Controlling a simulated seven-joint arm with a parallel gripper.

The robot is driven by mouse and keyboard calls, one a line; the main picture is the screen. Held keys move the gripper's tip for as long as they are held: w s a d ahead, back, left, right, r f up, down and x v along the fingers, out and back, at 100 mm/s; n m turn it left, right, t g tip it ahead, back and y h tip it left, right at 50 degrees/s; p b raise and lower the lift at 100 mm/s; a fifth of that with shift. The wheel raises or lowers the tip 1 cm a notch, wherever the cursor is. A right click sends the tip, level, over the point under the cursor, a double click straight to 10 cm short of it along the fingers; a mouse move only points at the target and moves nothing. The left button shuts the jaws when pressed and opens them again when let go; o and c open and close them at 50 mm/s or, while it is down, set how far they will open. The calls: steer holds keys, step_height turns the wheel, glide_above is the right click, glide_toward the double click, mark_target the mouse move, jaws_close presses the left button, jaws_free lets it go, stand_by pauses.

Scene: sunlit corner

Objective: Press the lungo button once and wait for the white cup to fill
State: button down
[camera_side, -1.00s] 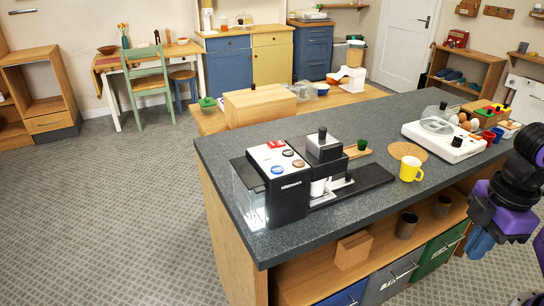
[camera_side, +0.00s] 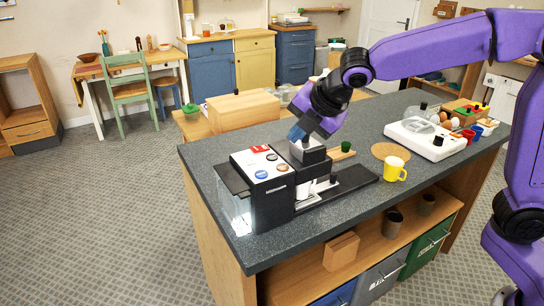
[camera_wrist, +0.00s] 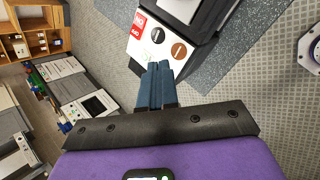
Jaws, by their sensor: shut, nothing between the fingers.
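The black coffee machine (camera_side: 273,209) stands on the near left of the dark counter. Its white top panel (camera_side: 250,160) carries a red label and round buttons, one of them blue (camera_side: 261,174). I cannot read which is lungo. The white cup (camera_side: 304,191) stands under the spout, partly hidden; its contents do not show. My gripper (camera_side: 297,131) is above the machine's rear, by the grey block with the black knob. In the wrist view its blue fingers (camera_wrist: 157,85) are together and empty, beside the panel (camera_wrist: 150,55) with a dark button (camera_wrist: 157,36) and a brown button (camera_wrist: 178,50).
A yellow mug (camera_side: 394,171) and a round cork mat (camera_side: 390,150) are to the right of the machine. A white appliance (camera_side: 424,139) and a wooden tray stand further back. A clear water tank (camera_side: 233,198) is on the machine's left.

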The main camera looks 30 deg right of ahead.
mark_target(275, 158)
steer(key=w+r+n+t, duration=0.2)
steer(key=w+n, duration=0.1)
steer(key=w, duration=0.4)
steer(key=shift+w+a+r, duration=0.4)
steer(key=shift+a, duration=0.05)
steer(key=shift+f, duration=4.45)
steer(key=shift+f, duration=0.1)
steer(key=shift+f, duration=0.3)
steer(key=shift+f, duration=0.35)
steer(key=shift+r, duration=0.8)
